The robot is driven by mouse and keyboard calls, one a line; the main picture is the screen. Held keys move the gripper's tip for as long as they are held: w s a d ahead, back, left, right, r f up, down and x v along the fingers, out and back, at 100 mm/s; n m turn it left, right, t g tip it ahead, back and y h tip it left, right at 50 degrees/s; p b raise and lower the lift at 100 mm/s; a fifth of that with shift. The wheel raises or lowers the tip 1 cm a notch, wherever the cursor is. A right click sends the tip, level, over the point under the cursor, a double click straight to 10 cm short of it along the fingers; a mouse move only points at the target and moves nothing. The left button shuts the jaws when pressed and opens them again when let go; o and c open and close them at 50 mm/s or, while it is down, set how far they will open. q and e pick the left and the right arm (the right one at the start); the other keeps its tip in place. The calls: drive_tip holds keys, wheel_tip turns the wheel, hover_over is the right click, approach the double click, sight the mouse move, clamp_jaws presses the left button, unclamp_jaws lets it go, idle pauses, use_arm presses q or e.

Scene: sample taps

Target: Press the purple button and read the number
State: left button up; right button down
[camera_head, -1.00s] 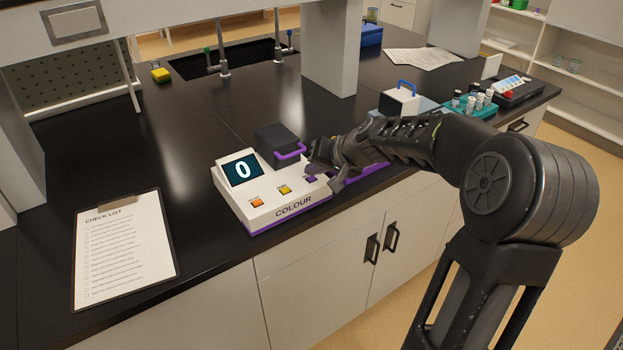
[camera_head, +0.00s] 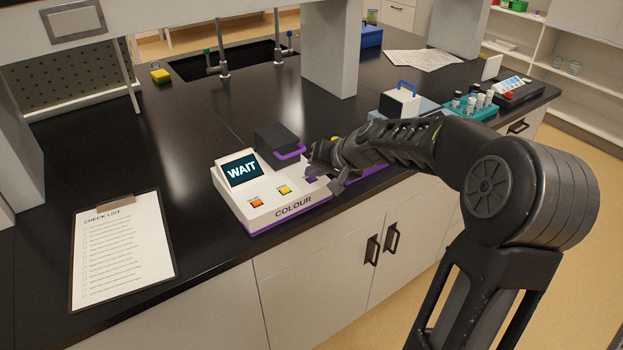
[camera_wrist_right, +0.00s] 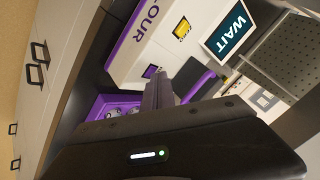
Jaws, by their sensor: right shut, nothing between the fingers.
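The white COLOUR device (camera_head: 258,212) with a purple base stands on the black bench. Its screen (camera_head: 243,170) reads WAIT, and it reads the same in the right wrist view (camera_wrist_right: 228,33). The purple button (camera_wrist_right: 150,71) shows in the right wrist view just beyond the tips of my right gripper (camera_wrist_right: 156,92). In the head view the right gripper (camera_head: 316,172) is shut and empty over the right end of the panel and largely covers the button. I cannot tell whether the tips touch it. My left gripper is not in view.
An orange button (camera_head: 257,203) and a yellow button (camera_head: 285,190) sit on the same panel. A dark lid with a purple handle (camera_head: 290,154) is behind them. A check list clipboard (camera_head: 122,250) lies at left. A teal vial rack (camera_head: 484,112) stands at right.

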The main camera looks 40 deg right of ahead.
sight(314, 182)
idle(0.4)
drive_tip(key=shift+r+p, duration=0.5)
drive_tip(key=shift+r, duration=0.25)
wheel_tip(314, 182, up, 5)
drive_tip(key=p, duration=0.3)
drive_tip(key=shift+p, duration=0.4)
idle(0.6)
